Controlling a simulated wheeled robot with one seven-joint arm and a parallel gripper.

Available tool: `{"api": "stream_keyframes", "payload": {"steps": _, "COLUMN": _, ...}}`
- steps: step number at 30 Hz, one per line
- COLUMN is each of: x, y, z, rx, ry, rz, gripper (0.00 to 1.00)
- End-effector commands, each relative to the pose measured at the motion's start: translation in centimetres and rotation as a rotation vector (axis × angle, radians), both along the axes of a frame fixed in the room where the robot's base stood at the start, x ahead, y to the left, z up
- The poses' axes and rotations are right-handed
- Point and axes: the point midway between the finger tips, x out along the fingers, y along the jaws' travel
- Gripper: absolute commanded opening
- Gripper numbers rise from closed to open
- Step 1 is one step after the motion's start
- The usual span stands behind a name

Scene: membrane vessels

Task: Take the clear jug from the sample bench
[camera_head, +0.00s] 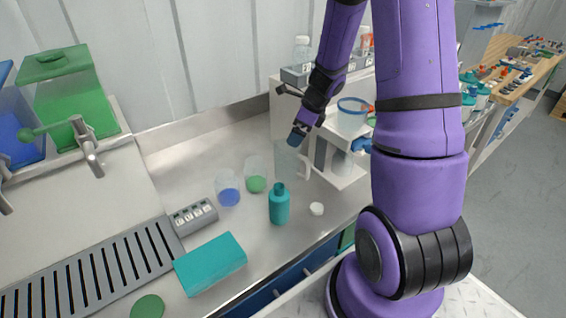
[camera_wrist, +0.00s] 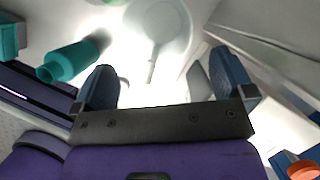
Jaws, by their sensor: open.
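The clear jug (camera_head: 287,160) stands on the steel sample bench (camera_head: 160,165), beside the white unit. It is see-through, and its handle shows on its right side. My gripper (camera_head: 297,137) is above the jug, pointing down, with its fingers apart and nothing between them. In the wrist view the open fingers of my gripper (camera_wrist: 166,80) frame a bright gap. The faint round outline of the jug (camera_wrist: 157,22) lies ahead of them, with a thin handle pointing toward the gap. I cannot tell whether a finger touches the jug.
A teal bottle (camera_head: 279,205), a white cap (camera_head: 317,209) and beakers with blue (camera_head: 228,190) and green (camera_head: 256,178) contents stand close by. A teal box (camera_head: 210,263) lies at the front. The white unit (camera_head: 345,175) is close on the right.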

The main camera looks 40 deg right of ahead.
Motion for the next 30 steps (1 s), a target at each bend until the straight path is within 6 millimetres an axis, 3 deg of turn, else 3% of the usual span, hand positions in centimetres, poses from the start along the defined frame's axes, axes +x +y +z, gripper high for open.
{"api": "stream_keyframes", "payload": {"steps": 6, "x": 0.8, "y": 0.8, "z": -2.9, "rx": 0.001, "ry": 0.002, "rz": 0.001, "gripper": 1.0}}
{"api": "stream_keyframes", "payload": {"steps": 14, "x": 1.3, "y": 1.2, "z": -4.4, "rx": 0.0, "ry": 0.001, "rz": 0.003, "gripper": 1.0}}
{"api": "stream_keyframes", "payload": {"steps": 22, "x": 2.2, "y": 2.2, "z": -7.6, "rx": 0.001, "ry": 0.002, "rz": 0.002, "gripper": 1.0}}
{"api": "stream_keyframes", "payload": {"steps": 30, "x": 2.6, "y": 2.5, "z": -8.7, "rx": -0.002, "ry": 0.0, "rz": 0.003, "gripper": 1.0}}
